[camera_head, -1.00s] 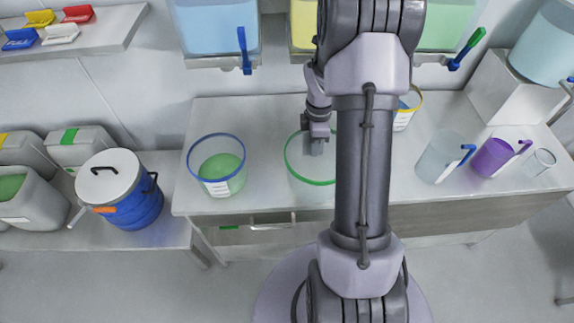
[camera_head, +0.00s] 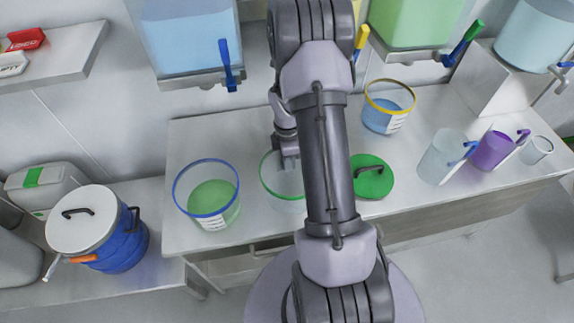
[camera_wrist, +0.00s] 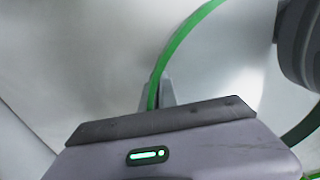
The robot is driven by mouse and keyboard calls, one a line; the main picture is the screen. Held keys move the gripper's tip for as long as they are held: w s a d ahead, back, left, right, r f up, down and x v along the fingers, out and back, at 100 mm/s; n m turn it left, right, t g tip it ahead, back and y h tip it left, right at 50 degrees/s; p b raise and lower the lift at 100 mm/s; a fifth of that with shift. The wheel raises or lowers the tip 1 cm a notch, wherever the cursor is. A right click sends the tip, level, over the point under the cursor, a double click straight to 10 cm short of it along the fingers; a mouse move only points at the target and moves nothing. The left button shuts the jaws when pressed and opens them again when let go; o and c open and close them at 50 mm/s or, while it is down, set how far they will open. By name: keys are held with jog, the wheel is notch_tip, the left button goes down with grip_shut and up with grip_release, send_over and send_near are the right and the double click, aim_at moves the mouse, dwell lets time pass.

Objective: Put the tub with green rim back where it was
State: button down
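The clear tub with the green rim (camera_head: 263,184) is over the middle of the white bench, partly hidden by my arm. It looks empty from what shows. My gripper (camera_head: 287,163) is at its far rim and appears shut on it. In the wrist view the green rim (camera_wrist: 177,53) runs down to a grey fingertip (camera_wrist: 166,93); the other finger does not show clearly. Whether the tub's base touches the bench cannot be told. A green lid with a dark handle (camera_head: 372,177) lies on the bench to the right of my arm.
A blue-rimmed tub (camera_head: 211,196) with green contents stands close on the left. A yellow-rimmed tub (camera_head: 386,108) stands at the back right. A clear jug (camera_head: 440,158) and a purple jug (camera_head: 492,151) stand farther right. Hoppers with levers hang above the back.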

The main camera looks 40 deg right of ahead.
jog(key=shift+r, duration=0.15)
jog(key=c, duration=1.7)
grip_release()
